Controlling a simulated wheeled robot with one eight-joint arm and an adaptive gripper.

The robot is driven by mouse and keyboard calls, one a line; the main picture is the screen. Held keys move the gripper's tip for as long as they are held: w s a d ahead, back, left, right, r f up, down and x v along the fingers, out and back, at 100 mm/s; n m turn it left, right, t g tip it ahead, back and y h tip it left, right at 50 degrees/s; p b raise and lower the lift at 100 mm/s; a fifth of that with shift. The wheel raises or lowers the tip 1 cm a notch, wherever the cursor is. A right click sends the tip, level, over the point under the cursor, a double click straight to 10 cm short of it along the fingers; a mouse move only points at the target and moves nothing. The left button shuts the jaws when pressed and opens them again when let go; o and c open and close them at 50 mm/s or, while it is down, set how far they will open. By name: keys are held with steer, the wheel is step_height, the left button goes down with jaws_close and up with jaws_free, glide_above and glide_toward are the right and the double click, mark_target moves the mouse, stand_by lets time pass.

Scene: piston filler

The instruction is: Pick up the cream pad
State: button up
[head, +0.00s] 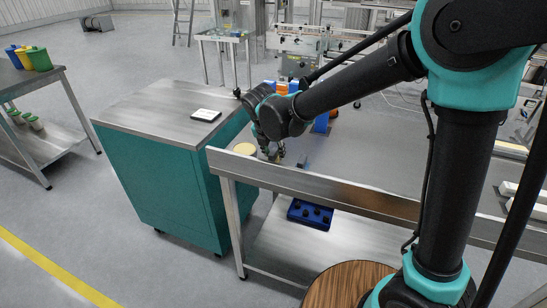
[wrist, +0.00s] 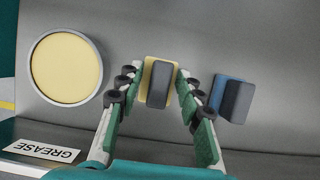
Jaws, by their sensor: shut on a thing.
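The cream pad (wrist: 148,72) is a small cream block with a dark grey grip on top. It sits between the two fingers of my gripper (wrist: 158,84) in the wrist view, which are shut on it. I cannot tell whether it is clear of the metal bench top. In the head view my gripper (head: 273,153) points down over the bench, and the cream pad is too small and hidden there to make out.
A blue pad (wrist: 218,92) with a dark grip lies just right of my gripper. A round cream-filled grease dish (wrist: 67,67) is at the left, near a GREASE label (wrist: 42,151). A teal cabinet (head: 160,175) stands beside the bench (head: 330,182), which has a raised front edge.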

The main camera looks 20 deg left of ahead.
mark_target(274, 151)
steer(key=shift+r, duration=0.1)
steer(key=shift+c, duration=0.2)
step_height(274, 151, up, 20)
stand_by(0.3)
steer(key=o, duration=0.7)
steer(key=shift+c, duration=0.2)
steer(key=c, duration=0.4)
steer(key=shift+d, duration=0.1)
